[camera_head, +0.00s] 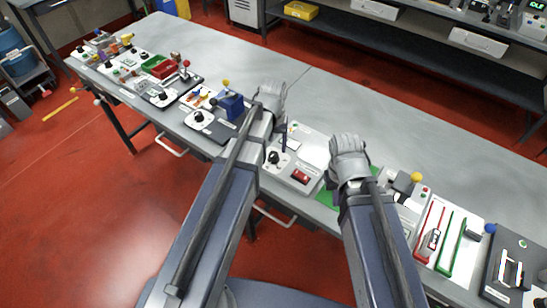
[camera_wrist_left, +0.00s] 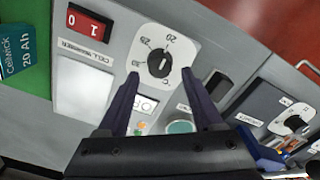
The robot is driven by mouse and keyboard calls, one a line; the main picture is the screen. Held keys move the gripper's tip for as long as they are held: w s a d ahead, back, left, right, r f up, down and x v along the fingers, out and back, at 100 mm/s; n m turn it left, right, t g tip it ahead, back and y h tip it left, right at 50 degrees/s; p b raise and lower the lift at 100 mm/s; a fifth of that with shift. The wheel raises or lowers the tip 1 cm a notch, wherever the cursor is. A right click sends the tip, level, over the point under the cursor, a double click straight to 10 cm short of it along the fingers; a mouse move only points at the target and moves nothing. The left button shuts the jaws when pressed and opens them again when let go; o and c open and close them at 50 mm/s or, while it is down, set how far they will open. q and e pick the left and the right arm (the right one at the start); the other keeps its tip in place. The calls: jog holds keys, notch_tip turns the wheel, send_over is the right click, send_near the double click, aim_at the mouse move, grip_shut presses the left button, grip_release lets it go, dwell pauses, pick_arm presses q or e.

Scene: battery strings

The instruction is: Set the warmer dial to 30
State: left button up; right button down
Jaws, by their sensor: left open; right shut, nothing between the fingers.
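The cell warmer (camera_head: 296,165) is a grey box at the table's front edge, with a red switch (camera_wrist_left: 88,24) and a pale panel (camera_wrist_left: 84,88). Its dial (camera_wrist_left: 159,63) is a black round knob on a white numbered plate; it also shows in the head view (camera_head: 274,157). I cannot tell which number it points at. My left gripper (camera_wrist_left: 160,80) is open, with one fingertip on each side just below the knob in the wrist view; contact is not clear. My right gripper (camera_head: 331,182) is shut and empty beside the warmer's right side, its fingers mostly hidden.
A green mat (camera_wrist_left: 25,85) with a teal Cellwick 20 Ah pack (camera_wrist_left: 15,50) lies beside the warmer. Left of it stand a blue device (camera_head: 231,104) and another knob box (camera_head: 200,117). Red and green racks (camera_head: 445,240) are to the right. The table's back half is clear.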

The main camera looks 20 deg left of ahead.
aim_at(274, 154)
dwell(0.3)
pick_arm(q)
jog(key=shift+f+b, duration=1.75)
pick_arm(e)
jog(key=shift+f, duration=1.8)
pick_arm(q)
grip_shut()
jog(key=n, duration=0.5)
jog(key=shift+n, duration=0.4)
